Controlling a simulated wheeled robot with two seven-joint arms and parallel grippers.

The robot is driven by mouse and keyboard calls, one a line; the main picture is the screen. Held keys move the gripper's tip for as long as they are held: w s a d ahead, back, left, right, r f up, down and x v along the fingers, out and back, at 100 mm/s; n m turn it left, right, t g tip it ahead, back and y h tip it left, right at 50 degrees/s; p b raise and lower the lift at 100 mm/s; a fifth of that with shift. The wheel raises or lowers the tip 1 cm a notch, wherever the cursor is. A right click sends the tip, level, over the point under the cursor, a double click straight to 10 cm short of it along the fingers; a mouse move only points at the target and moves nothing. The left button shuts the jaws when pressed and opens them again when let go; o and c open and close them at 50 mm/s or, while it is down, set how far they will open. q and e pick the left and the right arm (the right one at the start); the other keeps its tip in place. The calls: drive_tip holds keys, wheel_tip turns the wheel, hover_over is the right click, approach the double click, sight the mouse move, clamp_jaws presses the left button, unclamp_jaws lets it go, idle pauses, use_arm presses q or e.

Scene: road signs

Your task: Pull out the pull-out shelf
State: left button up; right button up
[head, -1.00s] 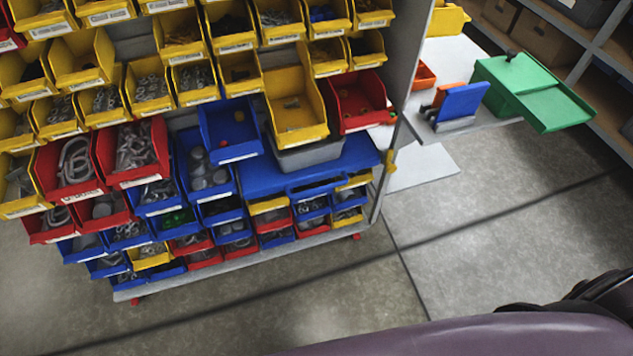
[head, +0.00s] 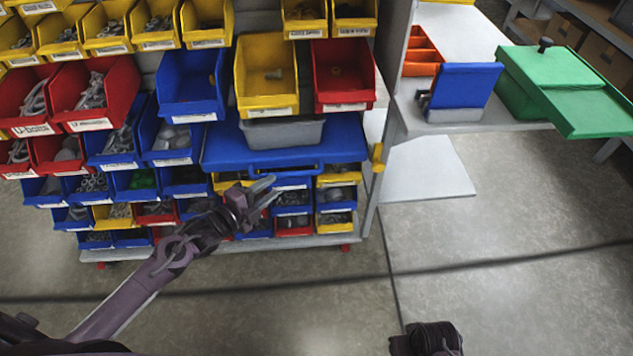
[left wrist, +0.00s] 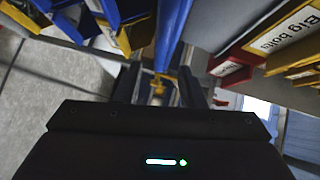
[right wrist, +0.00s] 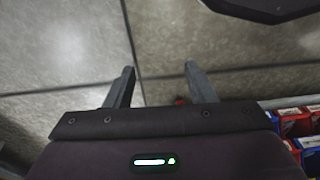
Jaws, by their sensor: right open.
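The pull-out shelf (head: 220,153) is a blue board in the lower middle of the bin rack, with a blue handle bar (head: 300,170) along its front. My left gripper (head: 268,188) is open in front of and just below the handle. In the left wrist view a blue bar (left wrist: 172,35) runs between the spread fingers; I cannot tell whether they touch it. My right gripper is open and empty above the floor in the right wrist view (right wrist: 160,85); the head view shows only part of that arm.
Yellow, red and blue bins (head: 105,85) with small parts fill the rack around the shelf.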

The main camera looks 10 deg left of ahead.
sight(285, 176)
use_arm(q)
drive_tip(key=shift+w+d+r, duration=0.1)
drive_tip(key=shift+w+d, duration=0.1)
drive_tip(key=shift+w, duration=0.25)
drive_tip(key=b+x, duration=0.1)
drive_tip(key=x, duration=0.5)
drive_tip(key=shift+w, duration=0.35)
use_arm(e)
drive_tip(key=r, duration=0.4)
drive_tip(key=shift+a, duration=0.35)
use_arm(q)
drive_tip(key=shift+c, duration=0.5)
clamp_jaws()
